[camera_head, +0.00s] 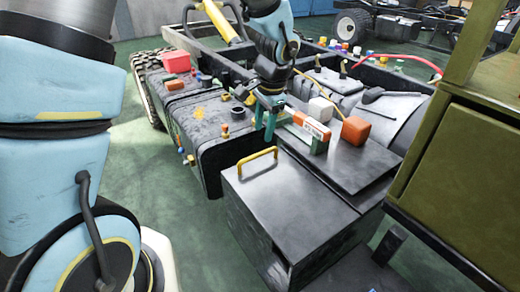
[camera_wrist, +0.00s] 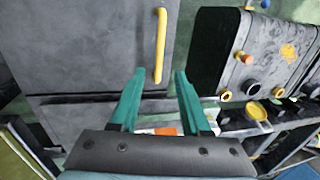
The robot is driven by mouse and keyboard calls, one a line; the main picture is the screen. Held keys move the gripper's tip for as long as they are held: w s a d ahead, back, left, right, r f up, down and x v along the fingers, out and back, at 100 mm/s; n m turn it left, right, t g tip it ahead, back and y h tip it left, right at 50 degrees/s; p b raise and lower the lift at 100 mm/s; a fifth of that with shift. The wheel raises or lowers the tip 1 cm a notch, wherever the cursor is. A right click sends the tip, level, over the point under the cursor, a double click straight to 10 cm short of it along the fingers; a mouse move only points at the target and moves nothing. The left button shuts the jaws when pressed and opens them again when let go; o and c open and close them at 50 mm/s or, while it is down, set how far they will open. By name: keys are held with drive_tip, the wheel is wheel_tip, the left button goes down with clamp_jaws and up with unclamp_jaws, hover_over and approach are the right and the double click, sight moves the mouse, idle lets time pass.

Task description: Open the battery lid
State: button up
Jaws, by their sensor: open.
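The battery box is a dark grey box at the front of the chassis in the head view. Its flat lid (camera_head: 290,205) looks closed and carries a yellow bar handle (camera_head: 257,162) near its left edge. In the wrist view the lid (camera_wrist: 85,50) fills the upper left, with the handle (camera_wrist: 161,45) upright in the picture. My gripper (camera_head: 267,128) is just behind the handle in the head view, apart from it. In the wrist view its teal fingers (camera_wrist: 157,76) are open and empty, and the handle's lower end shows between the tips; the height gap is unclear.
An orange cube (camera_head: 355,130), a white cube (camera_head: 320,109) and an orange-white block (camera_head: 312,125) stand near my gripper. A black tank (camera_head: 215,130) with knobs lies left of the box. An olive cabinet (camera_head: 465,160) stands close on the right.

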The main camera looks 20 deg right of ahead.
sight(260, 154)
drive_tip(key=f, duration=0.2)
drive_tip(key=w+f, duration=0.1)
drive_tip(key=f, duration=0.5)
drive_tip(key=shift+w+a+f, duration=0.2)
drive_tip(key=shift+w, duration=0.05)
drive_tip(key=shift+c, duration=0.4)
clamp_jaws()
idle(0.6)
